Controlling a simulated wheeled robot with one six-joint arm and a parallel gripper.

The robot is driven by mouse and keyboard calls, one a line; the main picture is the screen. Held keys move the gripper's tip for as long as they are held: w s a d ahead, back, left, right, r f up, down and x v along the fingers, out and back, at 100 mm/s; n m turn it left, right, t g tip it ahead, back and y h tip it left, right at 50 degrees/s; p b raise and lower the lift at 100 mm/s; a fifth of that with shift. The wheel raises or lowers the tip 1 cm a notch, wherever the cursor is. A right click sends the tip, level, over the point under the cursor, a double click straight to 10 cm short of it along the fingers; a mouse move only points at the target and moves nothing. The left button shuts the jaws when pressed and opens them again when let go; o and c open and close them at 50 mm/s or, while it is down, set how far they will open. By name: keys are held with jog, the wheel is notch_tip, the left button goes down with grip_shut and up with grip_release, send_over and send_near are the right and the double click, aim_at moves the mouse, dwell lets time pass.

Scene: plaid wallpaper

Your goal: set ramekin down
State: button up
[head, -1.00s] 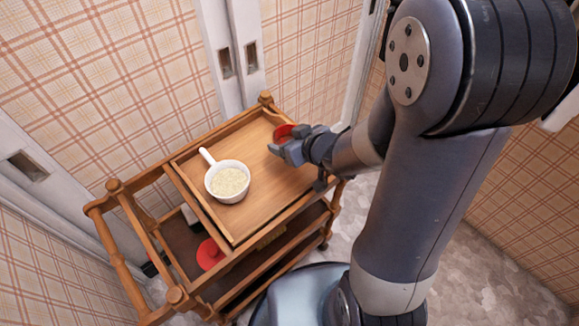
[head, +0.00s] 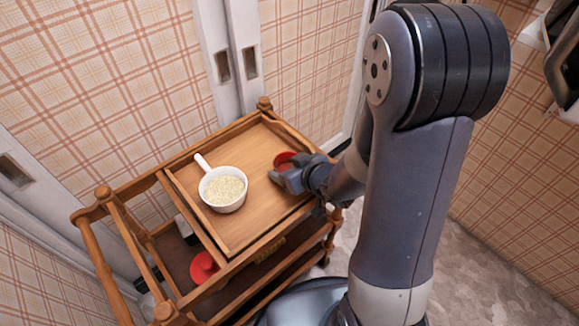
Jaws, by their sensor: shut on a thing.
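The red ramekin (head: 283,160) is at the right part of the wooden cart's top tray (head: 240,236). My gripper (head: 279,178) is shut on it, and the gripper's fingers hide its near side. It is at or just above the tray surface; I cannot tell whether its base touches. A white handled pan (head: 224,203) with pale grains in it stands on the tray to the left, apart from the ramekin.
A red lidded thing (head: 204,266) and a small white-and-dark object (head: 186,228) sit on the cart's lower shelf. Raised wooden rims edge the tray. Bare tray surface lies between the pan and my gripper, and along the front.

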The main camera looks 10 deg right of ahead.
jog(key=o, duration=0.8)
jog(key=shift+f, duration=0.15)
jog(key=shift+r, duration=0.25)
jog(key=p+v, duration=0.5)
jog(key=v, duration=0.5)
jog(key=shift+s+d+r, duration=0.15)
jog(key=shift+d+r, duration=0.05)
jog(key=shift+r, duration=0.05)
jog(key=shift+s+d+r, duration=0.25)
jog(key=shift+s+r, duration=0.05)
jog(key=shift+s, duration=0.3)
